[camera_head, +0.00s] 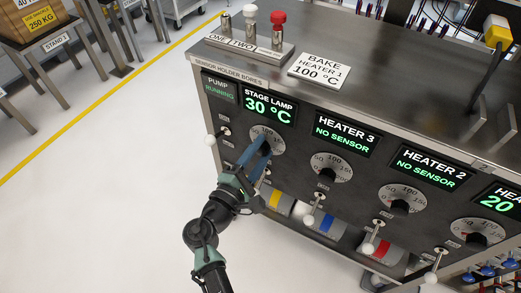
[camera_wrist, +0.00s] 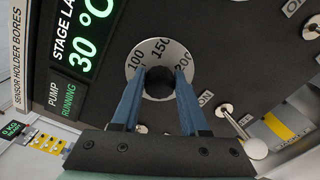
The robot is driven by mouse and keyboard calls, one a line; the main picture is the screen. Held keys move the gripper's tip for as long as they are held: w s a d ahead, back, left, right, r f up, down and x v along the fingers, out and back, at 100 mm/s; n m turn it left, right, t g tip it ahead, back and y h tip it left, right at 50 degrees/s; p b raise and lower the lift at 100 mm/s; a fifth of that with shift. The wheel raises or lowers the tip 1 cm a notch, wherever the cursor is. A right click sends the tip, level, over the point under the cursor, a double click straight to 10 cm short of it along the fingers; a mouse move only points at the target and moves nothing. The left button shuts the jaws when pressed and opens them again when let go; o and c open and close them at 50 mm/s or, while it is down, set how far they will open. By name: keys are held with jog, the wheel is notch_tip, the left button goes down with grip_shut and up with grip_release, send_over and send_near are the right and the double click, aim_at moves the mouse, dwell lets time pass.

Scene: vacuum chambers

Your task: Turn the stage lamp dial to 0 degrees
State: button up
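The stage lamp dial (camera_head: 278,136) is a round grey plate with a dark knob, below the green "STAGE LAMP 30 °C" display (camera_head: 268,105). In the wrist view the stage lamp dial (camera_wrist: 160,52) shows 100, 150 and 200 marks, and its knob (camera_wrist: 159,86) lies between my fingers. My gripper (camera_head: 263,143) reaches the dial from the front. In the wrist view my gripper (camera_wrist: 161,71) has its blue fingers apart, one on each side of the knob. I cannot tell whether they press on it. The knob's pointer is hidden.
To the right are the Heater 3 dial (camera_head: 331,167) and Heater 2 dial (camera_head: 402,198). White-tipped levers (camera_head: 309,219) stick out below the dials. A toggle switch (camera_head: 211,139) is left of the stage lamp dial.

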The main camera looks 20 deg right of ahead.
jog(key=o, duration=0.4)
jog(key=p+v, duration=0.1)
jog(key=v, duration=1.2)
jog(key=shift+p, duration=0.4)
